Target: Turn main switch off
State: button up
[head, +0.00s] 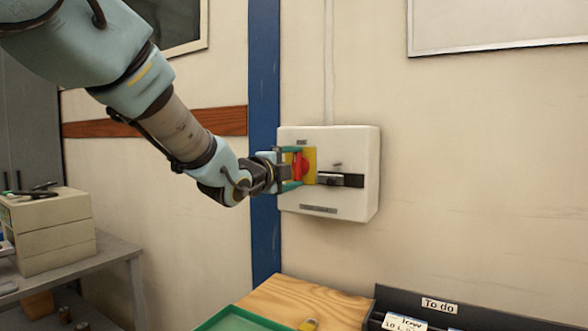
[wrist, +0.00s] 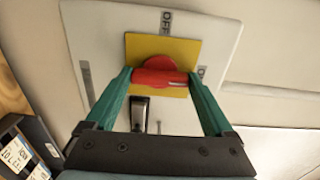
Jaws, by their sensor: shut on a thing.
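The main switch is a red rotary knob (head: 301,166) on a yellow plate (head: 311,153), on the front of a white wall box (head: 358,150). In the wrist view the red knob (wrist: 160,76) has a raised bar lying across the picture. An OFF label (wrist: 166,20) is above the plate and an ON label (wrist: 201,71) is at its right edge; the bar's right end points towards ON. My gripper (head: 293,168) has its teal fingers at the two ends of the bar and is shut on it. The fingertips partly cover the bar's ends.
A black latch (head: 340,180) sits on the box just right of the knob. A blue post (head: 264,90) runs up the wall to its left. Below are a wooden surface (head: 310,297), a green tray (head: 240,322) and a dark "To do" rack (head: 480,318). The wall right of the box is clear.

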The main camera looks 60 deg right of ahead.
jog(key=shift+f, duration=0.15)
jog(key=n+b, duration=0.3)
jog(key=shift+w+f+n, duration=0.1)
jog(key=shift+n, duration=0.3)
jog(key=n+b, duration=0.2)
jog(key=n, duration=0.2)
jog(key=shift+n, duration=0.3)
jog(key=n+b, duration=0.1)
jog(key=n, duration=0.3)
jog(key=shift+n, duration=0.3)
jog(key=n, duration=0.4)
jog(key=shift+n, duration=0.3)
jog(key=o, duration=1.1)
jog(key=shift+r, duration=0.2)
